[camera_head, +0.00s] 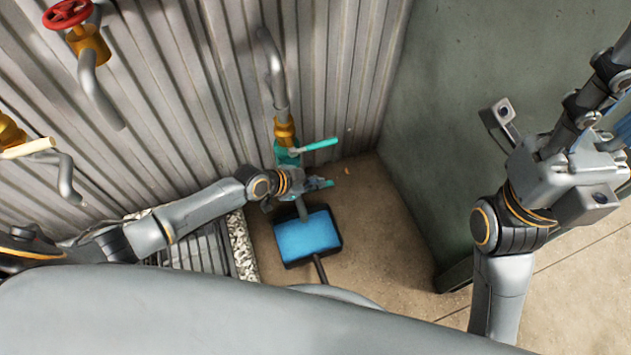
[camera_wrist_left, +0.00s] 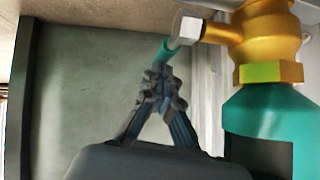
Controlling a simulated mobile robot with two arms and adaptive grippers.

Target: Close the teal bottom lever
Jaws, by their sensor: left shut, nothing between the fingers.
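The teal lever (camera_head: 320,144) sticks out to the right from the brass valve (camera_head: 285,132), low by the corrugated wall. My left gripper (camera_head: 325,183) is shut and empty, just below the lever in the head view. In the left wrist view the shut fingertips (camera_wrist_left: 162,84) are close to the lever's teal end (camera_wrist_left: 164,52); I cannot tell whether they touch. The lever's silver hub joins the brass valve (camera_wrist_left: 265,45), which has a teal fitting (camera_wrist_left: 265,115) on it. My right arm stands at the right, away from the valve; its finger state is unclear.
A red handwheel valve (camera_head: 68,13) and a cream-handled lever (camera_head: 28,148) are on the wall at left. A green-grey wall (camera_head: 440,130) stands right of the corner. A blue panel (camera_head: 308,236) with a dark rim shows below the left gripper. Bare brown floor lies right of it.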

